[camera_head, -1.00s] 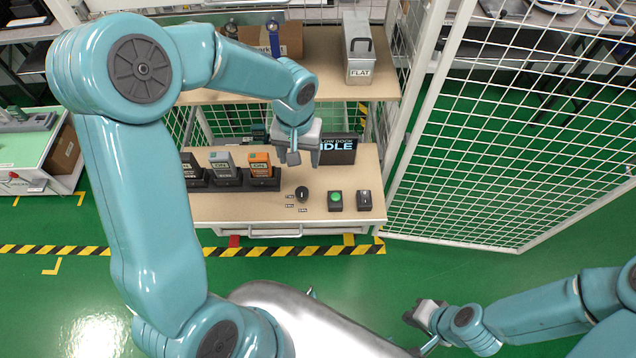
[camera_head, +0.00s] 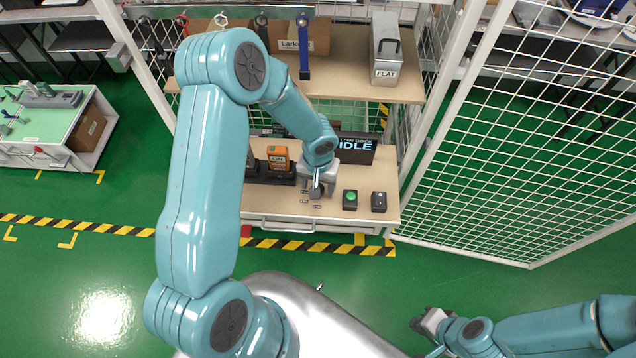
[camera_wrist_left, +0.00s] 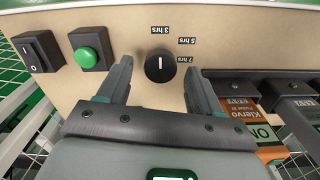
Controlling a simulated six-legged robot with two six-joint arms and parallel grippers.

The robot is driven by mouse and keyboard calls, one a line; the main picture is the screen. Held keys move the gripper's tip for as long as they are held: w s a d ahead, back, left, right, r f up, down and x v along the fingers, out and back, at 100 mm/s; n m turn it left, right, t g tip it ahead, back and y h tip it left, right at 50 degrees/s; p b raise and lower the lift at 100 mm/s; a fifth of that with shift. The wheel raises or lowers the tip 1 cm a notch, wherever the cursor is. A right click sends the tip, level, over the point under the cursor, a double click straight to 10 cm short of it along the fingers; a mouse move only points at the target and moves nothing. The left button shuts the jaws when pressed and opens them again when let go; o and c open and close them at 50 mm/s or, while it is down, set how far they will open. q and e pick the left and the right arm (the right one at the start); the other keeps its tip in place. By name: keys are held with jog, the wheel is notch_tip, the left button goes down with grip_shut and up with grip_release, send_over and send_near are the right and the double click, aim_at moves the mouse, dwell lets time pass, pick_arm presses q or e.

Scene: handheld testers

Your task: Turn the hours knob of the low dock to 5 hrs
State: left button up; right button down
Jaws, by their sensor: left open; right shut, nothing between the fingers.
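The hours knob (camera_wrist_left: 159,68) is a round black dial with a white pointer line, on the low dock's beige top (camera_wrist_left: 222,50). In the left wrist view its line points to the "3 hrs" label (camera_wrist_left: 160,29); the "5 hrs" label (camera_wrist_left: 187,41) and "7 hrs" label (camera_wrist_left: 188,59) sit beside it. My left gripper (camera_wrist_left: 158,80) is open, with one finger on each side of the knob and visible gaps. In the head view my left gripper (camera_head: 317,189) hides most of the knob. My right gripper (camera_head: 428,324) is shut and empty, low over the floor.
A green button (camera_head: 350,197) and a black rocker switch (camera_head: 379,201) sit right of the knob. A display (camera_head: 356,147) behind reads "IDLE". An orange tester (camera_head: 278,158) stands in a black holder to the left. Mesh fencing (camera_head: 530,130) stands at right.

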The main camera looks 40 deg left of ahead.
pick_arm(q)
jog(key=shift+f, duration=0.4)
jog(key=c, duration=1.1)
jog(key=shift+o, duration=0.2)
